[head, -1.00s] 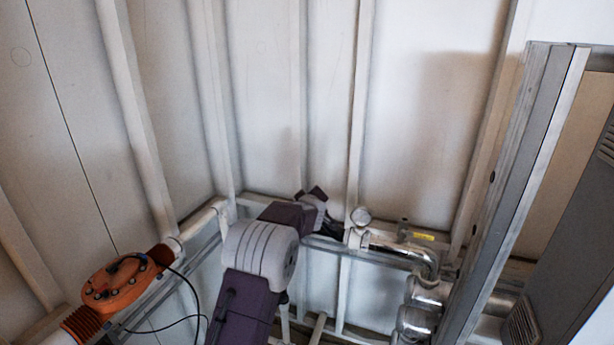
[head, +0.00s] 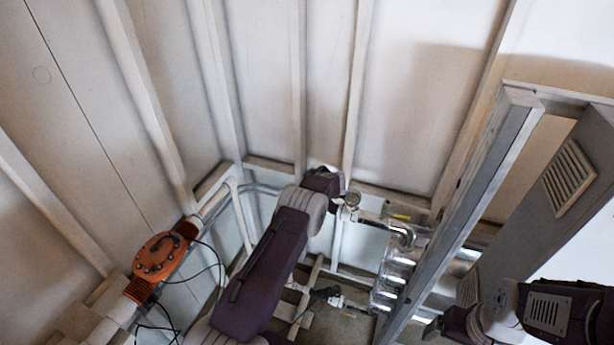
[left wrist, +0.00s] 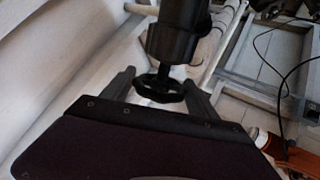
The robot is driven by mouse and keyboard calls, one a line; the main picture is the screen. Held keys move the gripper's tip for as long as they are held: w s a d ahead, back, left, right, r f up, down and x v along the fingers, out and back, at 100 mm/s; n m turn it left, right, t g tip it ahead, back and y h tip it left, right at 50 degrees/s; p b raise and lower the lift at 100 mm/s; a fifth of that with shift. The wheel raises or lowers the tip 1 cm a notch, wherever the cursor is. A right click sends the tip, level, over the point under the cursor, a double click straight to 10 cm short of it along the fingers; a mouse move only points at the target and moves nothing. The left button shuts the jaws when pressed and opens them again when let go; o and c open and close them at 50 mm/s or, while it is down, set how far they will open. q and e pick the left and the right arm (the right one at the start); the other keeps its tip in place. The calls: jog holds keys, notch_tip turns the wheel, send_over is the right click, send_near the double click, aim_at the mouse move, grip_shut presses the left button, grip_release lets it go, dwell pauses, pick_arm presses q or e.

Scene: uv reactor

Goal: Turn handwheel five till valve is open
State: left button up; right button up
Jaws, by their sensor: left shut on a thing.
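A black handwheel (left wrist: 160,86) shows in the left wrist view, below a thick black valve body (left wrist: 178,38). My left gripper (left wrist: 160,90) has one finger on each side of the wheel and is shut on it. No number is readable on the wheel, and whether the valve is open cannot be told. In the head view my left arm reaches up to the pipework along the wall, and its fingers and the wheel are hidden. My right arm shows at the lower right of the head view, with its gripper out of the picture.
An orange pipe fitting (head: 160,257) with black cables sits at the left. Shiny bent pipes (head: 396,265) stand right of my left arm, beside a grey metal post (head: 468,205). A vented grey cabinet (head: 545,185) is at the right. Ribbed pale walls enclose the corner.

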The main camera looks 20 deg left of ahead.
pick_arm(q)
jog(key=shift+r, duration=0.15)
dwell(0.4)
jog(key=o, duration=1.3)
jog(key=b+v, duration=0.3)
jog(key=v, duration=0.6)
